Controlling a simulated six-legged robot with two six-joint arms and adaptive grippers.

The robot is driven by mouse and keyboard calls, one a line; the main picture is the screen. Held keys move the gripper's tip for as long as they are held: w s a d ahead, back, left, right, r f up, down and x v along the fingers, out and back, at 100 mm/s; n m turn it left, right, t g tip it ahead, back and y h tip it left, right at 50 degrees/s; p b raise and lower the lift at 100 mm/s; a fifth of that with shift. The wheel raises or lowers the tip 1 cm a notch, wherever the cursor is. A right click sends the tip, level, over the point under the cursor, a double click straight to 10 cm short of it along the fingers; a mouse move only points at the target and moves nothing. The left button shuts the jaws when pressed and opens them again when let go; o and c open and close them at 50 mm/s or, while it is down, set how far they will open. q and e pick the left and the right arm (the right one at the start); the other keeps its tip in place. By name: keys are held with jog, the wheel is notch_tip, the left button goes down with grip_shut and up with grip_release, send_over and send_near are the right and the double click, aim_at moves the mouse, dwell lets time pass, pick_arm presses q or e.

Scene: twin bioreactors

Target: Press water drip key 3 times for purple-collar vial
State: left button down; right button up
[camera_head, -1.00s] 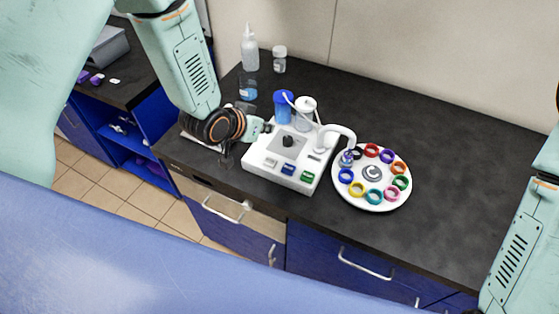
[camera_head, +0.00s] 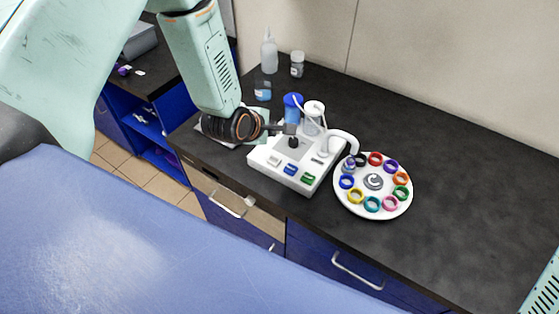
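A white dispenser (camera_head: 262,153) stands on the dark counter. Its front has a pale key (camera_head: 273,161), a blue key (camera_head: 290,170) and a green key (camera_head: 308,177), with a black knob (camera_head: 293,142) behind them. A white round carousel (camera_head: 374,182) carries several coloured collars. The purple collar (camera_head: 390,166) is at its upper right, away from the spout (camera_head: 345,139). A bluish item (camera_head: 349,166) is under the spout. My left gripper (camera_head: 291,130) is at the knob, behind the keys; contact and finger opening are unclear. My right gripper is out of view.
A blue-capped container (camera_head: 293,104) and a white-capped one (camera_head: 313,117) stand at the dispenser's back. A squeeze bottle (camera_head: 269,54) and small bottles (camera_head: 297,65) stand behind. The counter (camera_head: 470,170) right of the carousel is clear.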

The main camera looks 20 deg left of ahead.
pick_arm(q)
jog(key=n, duration=0.3)
jog(key=n+b, duration=0.3)
jog(key=b, duration=0.3)
send_over(273, 162)
notch_tip(273, 162, down, 8)
jog(key=shift+a+f, duration=0.2)
jog(key=shift+f, duration=0.3)
jog(key=shift+w+d, duration=0.1)
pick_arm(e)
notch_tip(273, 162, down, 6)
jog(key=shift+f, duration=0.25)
pick_arm(q)
jog(key=shift+d+r, duration=0.1)
jog(key=shift+d, duration=0.05)
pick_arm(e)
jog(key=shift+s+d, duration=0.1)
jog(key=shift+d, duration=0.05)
pick_arm(q)
jog(key=shift+a, duration=0.2)
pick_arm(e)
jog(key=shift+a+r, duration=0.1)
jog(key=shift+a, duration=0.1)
pick_arm(q)
jog(key=shift+d, duration=0.15)
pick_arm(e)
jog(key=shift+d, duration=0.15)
